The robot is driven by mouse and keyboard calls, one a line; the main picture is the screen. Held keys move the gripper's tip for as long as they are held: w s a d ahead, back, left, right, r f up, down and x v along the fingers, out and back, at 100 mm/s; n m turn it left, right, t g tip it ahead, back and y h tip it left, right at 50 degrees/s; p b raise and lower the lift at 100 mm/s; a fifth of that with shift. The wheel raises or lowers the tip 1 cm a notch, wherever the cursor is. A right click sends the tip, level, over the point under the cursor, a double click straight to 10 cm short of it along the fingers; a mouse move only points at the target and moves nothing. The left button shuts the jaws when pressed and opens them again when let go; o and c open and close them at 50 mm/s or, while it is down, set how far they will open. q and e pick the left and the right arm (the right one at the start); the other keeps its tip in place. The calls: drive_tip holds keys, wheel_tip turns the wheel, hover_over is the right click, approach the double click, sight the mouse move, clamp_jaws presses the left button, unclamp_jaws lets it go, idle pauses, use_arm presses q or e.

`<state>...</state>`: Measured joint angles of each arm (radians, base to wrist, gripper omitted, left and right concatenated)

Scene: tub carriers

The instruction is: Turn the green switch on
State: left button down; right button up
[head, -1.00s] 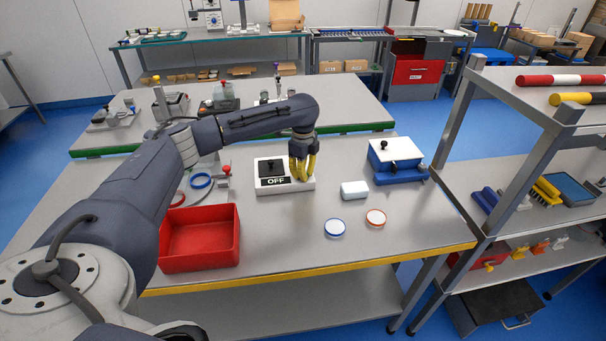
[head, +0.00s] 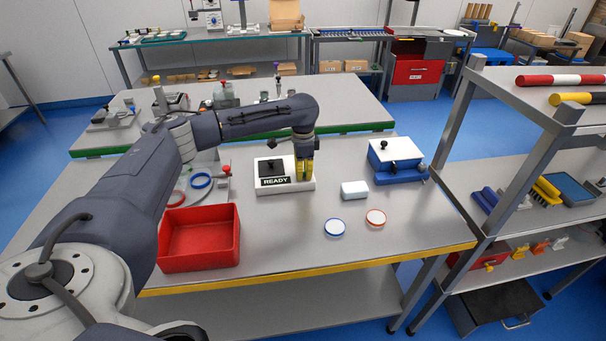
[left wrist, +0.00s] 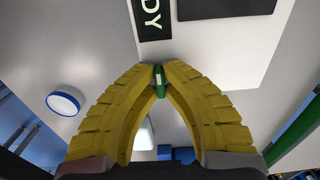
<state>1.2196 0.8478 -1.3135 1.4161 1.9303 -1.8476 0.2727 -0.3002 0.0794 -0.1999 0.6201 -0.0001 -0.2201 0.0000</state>
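The switch box (head: 264,188) is a white block with a black panel on top, standing on the near table. Its label (head: 274,182) reads "READY"; part of the label (left wrist: 152,20) also shows in the left wrist view. The green switch (left wrist: 158,82) is a small green piece with a pale mark, between my left fingertips in the left wrist view. My left gripper (head: 304,178) points down over the right end of the box, its yellow fingers closed in on the switch from both sides. The fingers hide the switch in the head view. My right gripper is out of view.
A red bin (head: 200,240) stands at the table's left front. A small white block (head: 354,190), a blue-rimmed disc (head: 335,228) and an orange-rimmed disc (head: 376,218) lie right of the box. A blue and white box (head: 396,160) stands behind them.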

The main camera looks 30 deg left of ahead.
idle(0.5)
use_arm(q)
drive_tip(key=c, duration=1.5)
unclamp_jaws()
drive_tip(key=shift+o, duration=0.2)
drive_tip(key=shift+r, duration=0.1)
wheel_tip(320, 180, up, 12)
